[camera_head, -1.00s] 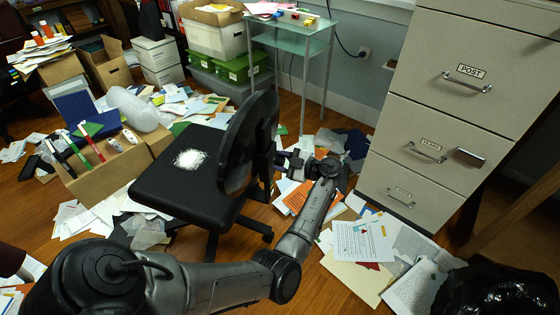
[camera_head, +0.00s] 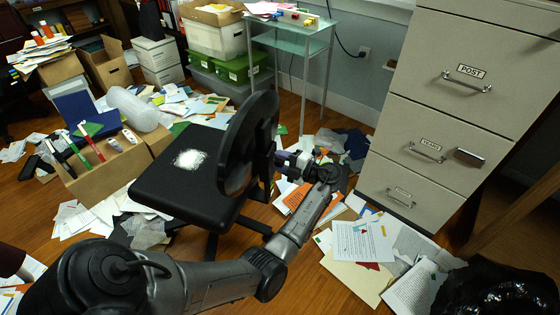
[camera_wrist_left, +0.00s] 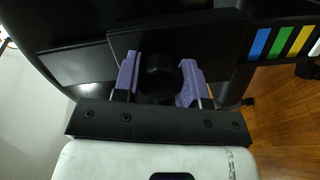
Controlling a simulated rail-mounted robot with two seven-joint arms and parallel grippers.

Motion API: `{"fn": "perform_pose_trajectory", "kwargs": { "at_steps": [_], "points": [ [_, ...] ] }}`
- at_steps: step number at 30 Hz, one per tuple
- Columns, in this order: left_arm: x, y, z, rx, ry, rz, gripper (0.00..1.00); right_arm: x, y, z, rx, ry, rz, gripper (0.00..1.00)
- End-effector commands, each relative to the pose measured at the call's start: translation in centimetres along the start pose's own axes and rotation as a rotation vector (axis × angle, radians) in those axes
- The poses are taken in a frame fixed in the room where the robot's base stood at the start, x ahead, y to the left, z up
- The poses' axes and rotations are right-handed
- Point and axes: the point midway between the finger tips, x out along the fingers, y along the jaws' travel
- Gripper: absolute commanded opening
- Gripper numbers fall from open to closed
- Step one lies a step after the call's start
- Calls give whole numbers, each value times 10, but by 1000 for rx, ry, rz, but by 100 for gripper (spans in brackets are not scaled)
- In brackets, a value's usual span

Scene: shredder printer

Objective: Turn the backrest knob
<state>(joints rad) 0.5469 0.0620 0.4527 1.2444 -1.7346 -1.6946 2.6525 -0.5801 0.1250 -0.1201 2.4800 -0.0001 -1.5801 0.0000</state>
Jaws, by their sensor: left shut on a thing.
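A black office chair stands in the middle of the head view, with its seat (camera_head: 165,190) to the left and its round backrest (camera_head: 250,145) upright. The dark backrest knob (camera_wrist_left: 159,76) shows in the left wrist view between the two purple fingers of my left gripper (camera_wrist_left: 160,82). The gripper is shut on the knob, one finger on each side. In the head view my left gripper (camera_head: 287,160) is at the back of the backrest, and the knob is hidden there. My right gripper is not in view.
A grey filing cabinet (camera_head: 440,118) stands to the right of my left arm. A glass side table (camera_head: 290,42) is behind the chair. Papers (camera_head: 362,240) cover much of the floor. A cardboard box (camera_head: 110,178) sits left of the seat, and a black bag (camera_head: 490,290) lies at bottom right.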

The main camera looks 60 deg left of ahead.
Motion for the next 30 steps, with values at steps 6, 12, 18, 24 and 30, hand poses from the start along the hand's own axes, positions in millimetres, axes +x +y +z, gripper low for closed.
{"fn": "perform_pose_trajectory", "kwargs": {
  "at_steps": [6,12,18,24,30],
  "points": [
    [0,0,0,-122,1,20,0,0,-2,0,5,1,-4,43],
    [0,0,0,-129,1,20,0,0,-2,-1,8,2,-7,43],
    [0,0,0,-181,1,30,0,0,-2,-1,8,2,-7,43],
    [0,0,0,-294,2,46,0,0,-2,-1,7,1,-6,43],
    [0,0,0,-301,2,46,0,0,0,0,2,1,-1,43]
  ]
}}
